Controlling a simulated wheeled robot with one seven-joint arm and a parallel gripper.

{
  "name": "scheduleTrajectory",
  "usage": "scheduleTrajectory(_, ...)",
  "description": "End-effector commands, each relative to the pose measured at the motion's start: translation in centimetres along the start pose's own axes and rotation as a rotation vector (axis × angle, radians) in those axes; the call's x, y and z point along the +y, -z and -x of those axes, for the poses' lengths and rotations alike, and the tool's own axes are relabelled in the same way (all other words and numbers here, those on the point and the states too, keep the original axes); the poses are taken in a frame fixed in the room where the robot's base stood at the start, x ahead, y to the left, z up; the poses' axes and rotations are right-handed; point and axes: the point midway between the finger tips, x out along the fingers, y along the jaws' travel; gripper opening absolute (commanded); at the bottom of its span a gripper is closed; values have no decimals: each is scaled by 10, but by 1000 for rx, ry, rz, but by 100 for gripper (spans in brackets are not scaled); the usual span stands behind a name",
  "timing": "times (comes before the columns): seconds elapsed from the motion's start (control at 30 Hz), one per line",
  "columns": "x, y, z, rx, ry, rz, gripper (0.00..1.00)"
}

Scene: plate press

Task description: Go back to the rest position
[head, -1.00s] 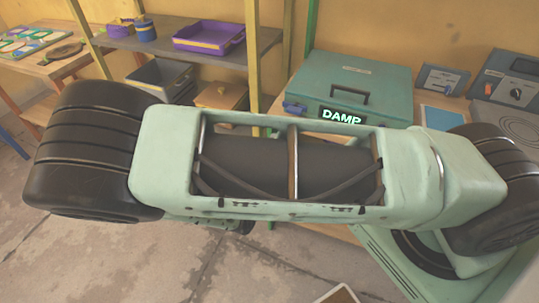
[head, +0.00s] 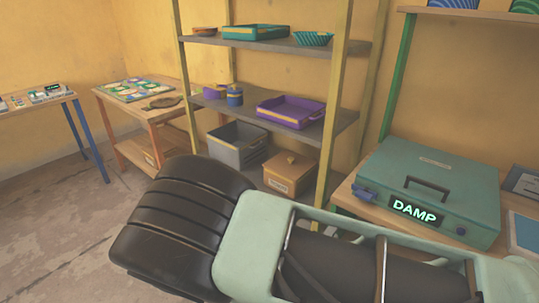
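My arm crosses the lower middle and right of the head view, and its links fill much of the foreground. My gripper is not visible in this view. A teal box (head: 440,182) with a dark handle on its lid stands on a wooden table at the right. Its lit front display reads "DAMP". The lid is down. My arm hides the lower front part of the table.
A shelf unit (head: 290,121) stands at the middle back, with a purple tray (head: 290,112), a teal tray (head: 256,32), a grey bin (head: 236,145) and a cardboard box (head: 289,174). Wooden tables stand at the left. The floor (head: 60,200) at left is bare.

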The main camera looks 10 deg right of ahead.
Motion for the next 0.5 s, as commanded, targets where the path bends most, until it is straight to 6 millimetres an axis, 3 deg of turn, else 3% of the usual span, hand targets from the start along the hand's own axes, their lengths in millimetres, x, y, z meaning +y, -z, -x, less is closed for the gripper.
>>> scheduleTrajectory(0.17, -4, 15, 5, 108, -79, -136, 35)
scheduleTrajectory(0.27, -10, 35, 17, 266, -173, -332, 35)
scheduleTrajectory(0.5, -34, 73, 70, 760, -348, -900, 35)
